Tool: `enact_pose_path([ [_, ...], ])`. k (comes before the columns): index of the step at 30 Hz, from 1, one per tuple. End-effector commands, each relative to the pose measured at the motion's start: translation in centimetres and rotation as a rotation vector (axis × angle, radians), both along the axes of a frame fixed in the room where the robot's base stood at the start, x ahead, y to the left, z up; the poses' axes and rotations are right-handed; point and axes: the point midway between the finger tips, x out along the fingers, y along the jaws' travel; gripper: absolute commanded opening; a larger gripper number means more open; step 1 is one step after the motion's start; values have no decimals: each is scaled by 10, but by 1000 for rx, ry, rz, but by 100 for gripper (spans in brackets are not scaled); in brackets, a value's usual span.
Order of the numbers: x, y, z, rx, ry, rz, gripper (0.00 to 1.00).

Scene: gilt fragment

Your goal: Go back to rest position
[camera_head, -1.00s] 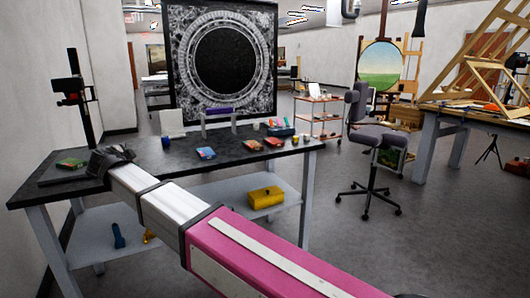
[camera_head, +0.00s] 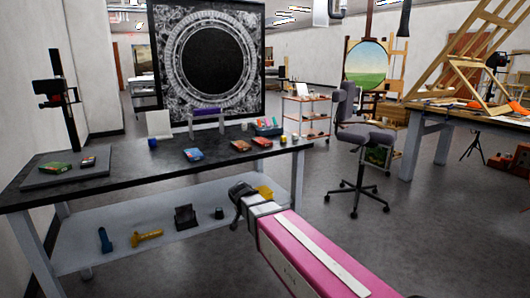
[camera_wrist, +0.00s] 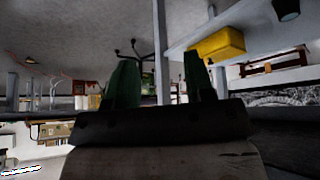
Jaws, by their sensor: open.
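My gripper (camera_head: 242,192) is at the front right of the black-topped workbench (camera_head: 120,172), below the height of its top, at the end of my pink and silver arm. In the wrist view the two dark green fingers of my gripper (camera_wrist: 160,84) stand apart with nothing between them. That view is turned upside down. A yellow box (camera_wrist: 218,45) on the bench's lower shelf (camera_wrist: 205,28) shows beyond the fingers. In the head view my gripper partly hides this box.
A board with small boxes (camera_head: 88,161) lies at the bench's left end, by a black stand (camera_head: 62,100). The lower shelf holds a blue bottle (camera_head: 105,241) and a yellow tool (camera_head: 146,238). A grey chair (camera_head: 362,140) stands to the right, with open floor in front.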

Motion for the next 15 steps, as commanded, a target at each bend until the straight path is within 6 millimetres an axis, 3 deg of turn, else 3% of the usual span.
enact_pose_path([
  [1,-8,-26,-11,-9,46,8,49],
  [6,-32,-93,-45,-18,190,76,49],
  [15,-90,-191,-91,42,403,217,49],
])
